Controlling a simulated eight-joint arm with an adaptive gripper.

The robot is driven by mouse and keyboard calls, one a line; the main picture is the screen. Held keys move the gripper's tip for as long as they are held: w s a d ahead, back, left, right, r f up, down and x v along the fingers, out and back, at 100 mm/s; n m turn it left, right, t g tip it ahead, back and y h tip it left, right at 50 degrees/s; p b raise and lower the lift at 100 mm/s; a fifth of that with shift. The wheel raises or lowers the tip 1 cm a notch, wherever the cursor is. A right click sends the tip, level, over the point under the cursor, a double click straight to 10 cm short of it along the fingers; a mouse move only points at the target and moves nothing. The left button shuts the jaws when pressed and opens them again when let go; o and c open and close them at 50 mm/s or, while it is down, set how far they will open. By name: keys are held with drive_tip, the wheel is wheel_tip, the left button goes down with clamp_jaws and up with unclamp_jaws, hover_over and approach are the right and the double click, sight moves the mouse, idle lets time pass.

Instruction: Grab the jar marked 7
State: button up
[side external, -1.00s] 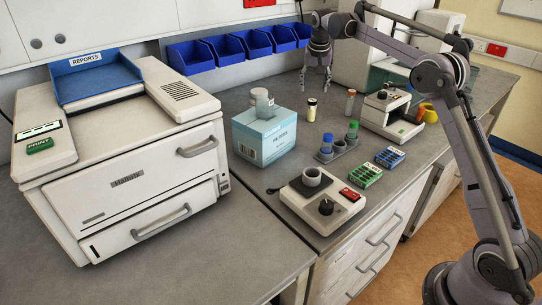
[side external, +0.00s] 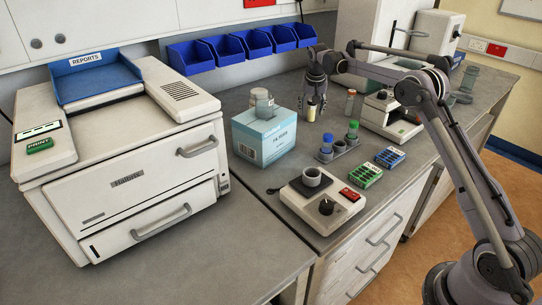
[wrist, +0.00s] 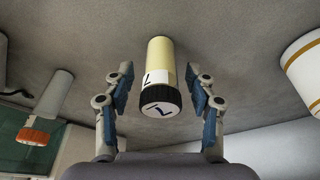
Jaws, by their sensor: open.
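The jar marked 7 (wrist: 160,72) has a pale yellow body, a white label and a black lid with a 7 on it. In the wrist view it lies between the two spread fingers of my gripper (wrist: 160,84), with a gap on each side. In the side view my gripper (side external: 314,100) points down over the jar (side external: 311,114). The jar stands upright on the counter, its top partly hidden by the fingers. My gripper is open and holds nothing.
An orange-capped vial (side external: 350,102) stands just right of the jar. A light blue box (side external: 264,137) with a container on top stands to the left. Blue bins (side external: 191,57) hang behind.

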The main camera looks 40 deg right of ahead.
drive_tip(key=shift+f, duration=0.3)
clamp_jaws()
drive_tip(key=shift+r, duration=0.1)
